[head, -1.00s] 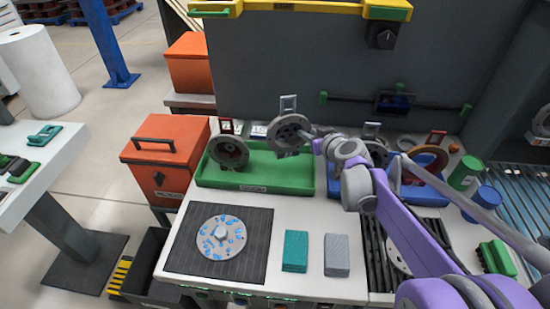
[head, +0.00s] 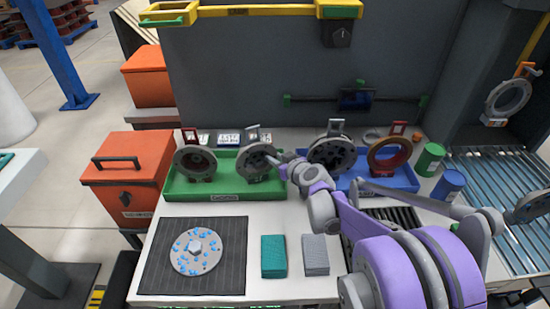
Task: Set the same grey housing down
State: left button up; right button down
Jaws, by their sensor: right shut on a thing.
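The grey housing (head: 256,158), a round ring-like part with a grey tag on top, is upright at the right part of the green tray (head: 222,195). My right gripper (head: 279,160) reaches it from the right and is shut on its right side. The housing's foot is low at the tray floor; I cannot tell whether it touches. A brown-grey housing (head: 184,161) with a red tag stands to its left in the same tray. My left gripper is not in view.
A blue tray (head: 403,185) on the right holds a dark housing (head: 318,154) and a red-brown one (head: 373,158). In front lie a dark mat (head: 160,270) with a round flange (head: 197,262), a teal pad (head: 273,257) and a grey pad (head: 315,255). An orange bin (head: 125,175) stands left.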

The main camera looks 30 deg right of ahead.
jog(key=c, duration=0.7)
grip_release()
jog(key=shift+r, duration=0.1)
jog(key=shift+s+r, duration=0.15)
jog(key=shift+s, duration=0.1)
jog(key=p+v, duration=0.2)
jog(key=v, duration=0.9)
jog(key=shift+s, duration=0.25)
